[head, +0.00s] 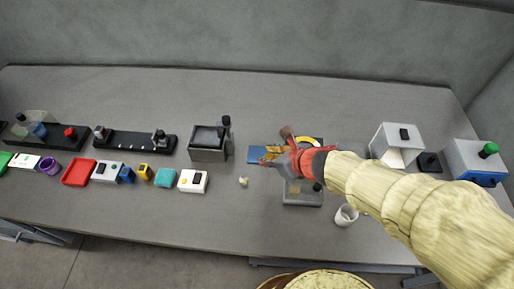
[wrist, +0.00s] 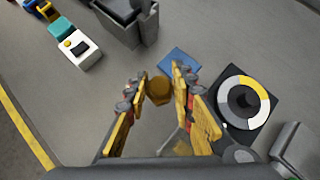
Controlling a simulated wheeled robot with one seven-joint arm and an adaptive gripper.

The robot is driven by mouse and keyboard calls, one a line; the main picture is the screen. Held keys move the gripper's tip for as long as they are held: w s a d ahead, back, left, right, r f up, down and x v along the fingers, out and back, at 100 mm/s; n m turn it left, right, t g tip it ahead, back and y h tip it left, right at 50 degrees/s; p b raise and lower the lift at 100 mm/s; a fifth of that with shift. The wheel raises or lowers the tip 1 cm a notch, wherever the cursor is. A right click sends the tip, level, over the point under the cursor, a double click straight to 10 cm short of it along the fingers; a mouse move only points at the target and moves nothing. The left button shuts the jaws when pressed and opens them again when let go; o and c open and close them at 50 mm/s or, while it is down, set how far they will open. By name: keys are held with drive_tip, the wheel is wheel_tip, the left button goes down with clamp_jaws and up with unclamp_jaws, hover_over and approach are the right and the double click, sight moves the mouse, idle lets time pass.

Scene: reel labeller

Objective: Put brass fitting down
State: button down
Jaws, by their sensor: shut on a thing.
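The brass fitting (wrist: 159,90) shows in the wrist view as a golden-brown block between the fingertips of my gripper (wrist: 161,88). My gripper is shut on it. In the head view my gripper (head: 273,152) is over the blue pad (head: 256,155), and the fitting cannot be made out clearly there. In the wrist view the blue pad (wrist: 180,60) lies just beyond the fingertips, apart from the fitting in the picture. The height above the table is hard to tell.
A dial with a yellow and white ring (wrist: 244,103) sits right of the fingers. A grey open box (head: 207,150) stands left of the pad. A small cream piece (head: 243,181) lies on the table. A white cup (head: 346,215) stands near the front edge. The back table is clear.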

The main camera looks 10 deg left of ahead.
drive_tip(key=w+a+f+b, duration=0.1)
drive_tip(key=w+f, duration=0.1)
drive_tip(key=w, duration=0.1)
drive_tip(key=w+a+f+b, duration=0.1)
drive_tip(key=w+f+b, duration=0.1)
drive_tip(key=w+f, duration=0.1)
drive_tip(key=w+a+f+b, duration=0.1)
drive_tip(key=w+a+f, duration=0.1)
drive_tip(key=w+f, duration=0.1)
drive_tip(key=shift+w+f+b, duration=0.25)
drive_tip(key=shift+w+b, duration=0.05)
drive_tip(key=shift+w, duration=0.55)
drive_tip(key=shift+w+a+f, duration=0.1)
drive_tip(key=shift+f, duration=0.1)
drive_tip(key=f+b, duration=0.1)
drive_tip(key=f, duration=0.1)
drive_tip(key=shift+w+a+f+b, duration=0.1)
drive_tip(key=shift+w+f+b, duration=0.2)
drive_tip(key=shift+b, duration=0.1)
drive_tip(key=shift+f, duration=0.4)
drive_tip(key=shift+s+b, duration=0.1)
drive_tip(key=shift+b, duration=0.2)
drive_tip(key=shift+f, duration=0.2)
drive_tip(key=c, duration=1.5)
unclamp_jaws()
